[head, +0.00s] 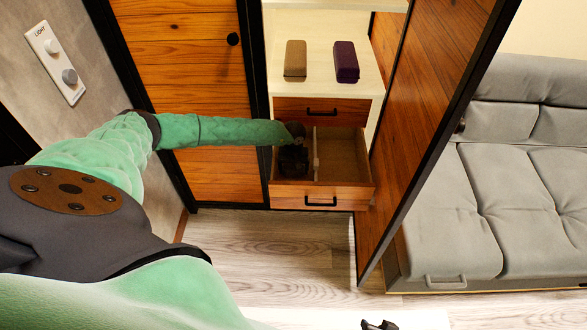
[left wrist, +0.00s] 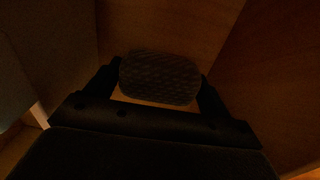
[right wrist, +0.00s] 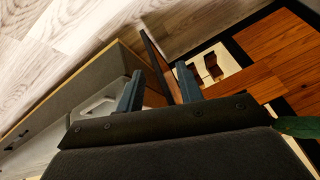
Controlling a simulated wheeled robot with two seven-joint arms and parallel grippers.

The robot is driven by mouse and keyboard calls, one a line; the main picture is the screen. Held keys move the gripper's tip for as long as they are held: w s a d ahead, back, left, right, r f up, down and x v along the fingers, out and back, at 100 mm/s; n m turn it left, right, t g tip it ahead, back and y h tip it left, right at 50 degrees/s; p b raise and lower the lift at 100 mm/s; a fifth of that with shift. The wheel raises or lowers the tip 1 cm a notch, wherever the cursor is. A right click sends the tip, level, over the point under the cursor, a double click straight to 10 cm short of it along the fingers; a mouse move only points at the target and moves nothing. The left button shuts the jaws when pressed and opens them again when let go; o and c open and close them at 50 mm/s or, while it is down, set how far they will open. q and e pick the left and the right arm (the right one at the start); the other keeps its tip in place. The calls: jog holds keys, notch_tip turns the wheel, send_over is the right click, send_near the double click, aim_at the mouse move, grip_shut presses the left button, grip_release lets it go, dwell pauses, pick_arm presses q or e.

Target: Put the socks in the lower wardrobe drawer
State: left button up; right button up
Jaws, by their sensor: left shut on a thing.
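The lower wardrobe drawer (head: 347,190) is pulled open under a shut upper drawer, and a pale divider splits its inside. My left gripper (head: 293,158) reaches down into its left compartment. In the left wrist view, my left gripper (left wrist: 158,88) is shut on the socks (left wrist: 160,77), a dark, knitted, rounded bundle, between wooden drawer walls. The arm and gripper hide the socks in the head view. Whether they touch the drawer floor I cannot tell. My right gripper (right wrist: 158,92) is open and empty, away from the wardrobe; its tip (head: 378,325) shows at the head view's bottom edge.
The open wardrobe door (head: 430,120) stands close on the drawer's right. A grey sofa (head: 510,170) is beyond it. The floor (head: 270,240) in front is clear.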

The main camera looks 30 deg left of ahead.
pick_arm(q)
jog(key=shift+f, duration=0.1)
pick_arm(e)
jog(key=shift+w+f, duration=0.15)
jog(key=shift+f, duration=0.3)
pick_arm(q)
jog(key=o, duration=0.7)
pick_arm(e)
jog(key=shift+f, duration=0.4)
jog(key=shift+r, duration=0.2)
pick_arm(q)
jog(key=shift+r, duration=0.2)
notch_tip(320, 180, up, 2)
jog(key=shift+w+r, duration=0.1)
jog(key=shift+r, duration=0.1)
notch_tip(320, 180, up, 8)
jog(key=shift+r+b, duration=0.2)
jog(key=shift+b, duration=0.35)
jog(key=shift+r, duration=0.55)
pick_arm(e)
jog(key=shift+w+a+f, duration=0.1)
jog(key=shift+a+f, duration=0.05)
jog(key=shift+f, duration=1.9)
